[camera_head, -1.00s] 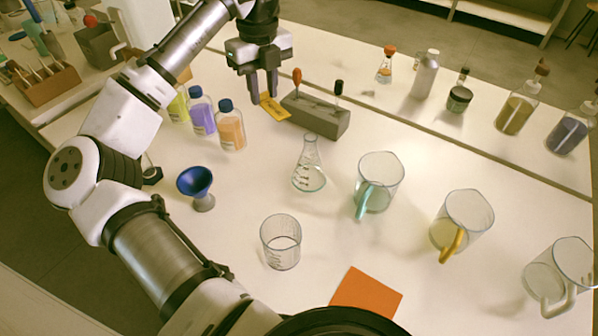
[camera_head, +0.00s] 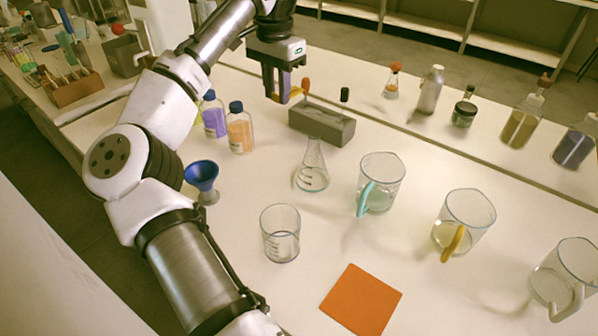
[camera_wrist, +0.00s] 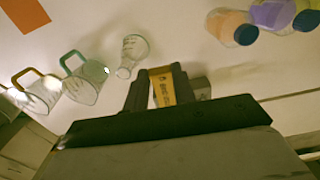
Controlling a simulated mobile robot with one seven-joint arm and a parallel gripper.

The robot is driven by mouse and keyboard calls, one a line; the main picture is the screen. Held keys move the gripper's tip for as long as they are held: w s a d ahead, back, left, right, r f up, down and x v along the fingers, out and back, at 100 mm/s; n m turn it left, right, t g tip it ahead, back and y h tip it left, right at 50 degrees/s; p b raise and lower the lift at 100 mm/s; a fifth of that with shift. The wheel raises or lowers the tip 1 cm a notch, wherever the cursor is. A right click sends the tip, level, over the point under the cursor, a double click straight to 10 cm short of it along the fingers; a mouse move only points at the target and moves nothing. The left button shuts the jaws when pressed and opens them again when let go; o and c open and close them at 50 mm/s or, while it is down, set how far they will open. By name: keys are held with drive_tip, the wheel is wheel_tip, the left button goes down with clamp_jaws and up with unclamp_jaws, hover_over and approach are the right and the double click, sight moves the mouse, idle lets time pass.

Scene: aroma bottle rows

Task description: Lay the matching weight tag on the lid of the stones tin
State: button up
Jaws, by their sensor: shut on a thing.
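The grey block (camera_head: 321,125) with small handled pieces is close by. Capped bottles (camera_head: 240,132), a blue funnel (camera_head: 202,176), a flask (camera_head: 312,170), a beaker (camera_head: 280,238) and handled jugs (camera_head: 380,185) stand around. An orange mat (camera_head: 361,299) lies bare in front.

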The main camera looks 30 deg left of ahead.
sight(281, 173)
drive_tip(key=shift+f, duration=0.25)
wheel_tip(281, 173, down, 20)
drive_tip(key=shift+r, duration=0.25)
drive_tip(key=shift+f, duration=0.15)
drive_tip(key=o, duration=1)
